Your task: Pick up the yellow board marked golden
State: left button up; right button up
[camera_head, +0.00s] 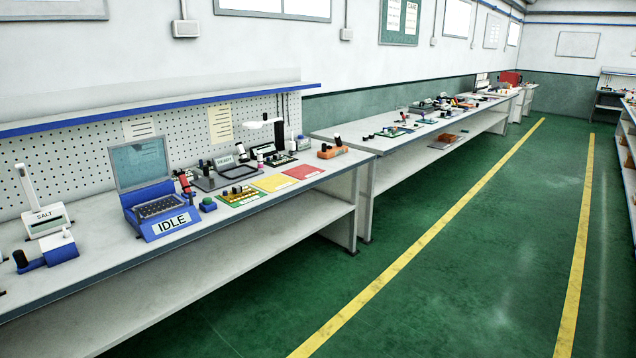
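Neither of my grippers shows in this view.
A dark frame fixture (238,173) stands behind the small board, an orange device (331,152) near the bench's right end. Another bench (395,140) continues beyond. The green floor (440,270) is clear.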

aim_at(237, 193)
jog(key=i+l+u, duration=0.1)
jog(key=i+u, duration=0.15)
jog(key=i, duration=0.2)
jog(key=i+l+u, duration=0.25)
jog(key=i, duration=0.2)
jog(key=i+l+u, duration=0.25)
jog(key=i, duration=0.2)
jog(key=j, duration=0.1)
